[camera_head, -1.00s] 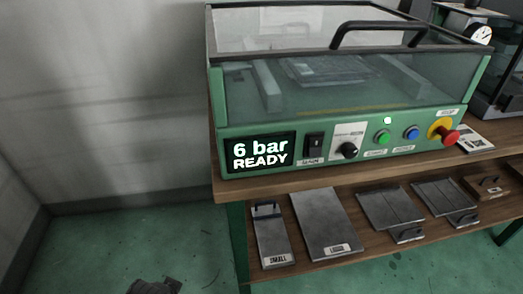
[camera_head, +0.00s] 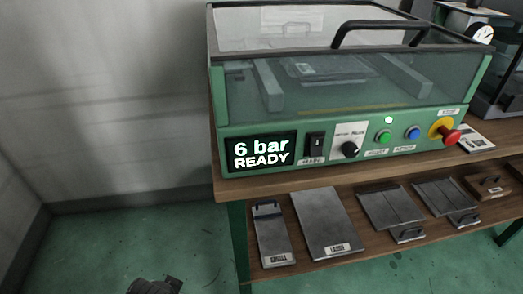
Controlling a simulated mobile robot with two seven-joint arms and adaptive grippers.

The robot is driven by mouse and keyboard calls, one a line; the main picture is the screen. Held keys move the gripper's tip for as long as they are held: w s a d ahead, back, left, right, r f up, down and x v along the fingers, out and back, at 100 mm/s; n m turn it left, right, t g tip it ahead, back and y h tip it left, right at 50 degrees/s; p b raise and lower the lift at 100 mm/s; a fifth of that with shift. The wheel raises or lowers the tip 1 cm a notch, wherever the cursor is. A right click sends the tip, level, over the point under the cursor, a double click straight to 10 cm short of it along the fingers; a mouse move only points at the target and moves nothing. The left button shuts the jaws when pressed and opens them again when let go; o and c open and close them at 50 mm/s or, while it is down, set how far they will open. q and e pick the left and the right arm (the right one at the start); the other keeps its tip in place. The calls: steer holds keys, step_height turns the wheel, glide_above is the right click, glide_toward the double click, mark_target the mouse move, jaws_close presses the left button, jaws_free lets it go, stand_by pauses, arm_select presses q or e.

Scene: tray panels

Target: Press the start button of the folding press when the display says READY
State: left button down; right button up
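The green folding press (camera_head: 306,164) stands on a wooden bench, its clear lid with a black handle (camera_head: 380,30) down. Its display (camera_head: 262,151) reads "6 bar READY". A green button (camera_head: 383,136) and a blue button (camera_head: 414,132) sit on the front panel, with labels below them too small to read surely. A small lit lamp (camera_head: 388,119) is above the green button. A dark part at the bottom edge, left of the bench, may belong to my arm. Neither gripper can be made out.
A red emergency stop (camera_head: 450,136) on a yellow base is at the panel's right end, beside a black knob (camera_head: 349,149) and switch (camera_head: 316,145) further left. Several metal plates (camera_head: 325,222) lie on the lower shelf (camera_head: 375,246). The floor (camera_head: 120,240) at left is mostly clear.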

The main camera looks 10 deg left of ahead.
jaws_close()
stand_by(1.2)
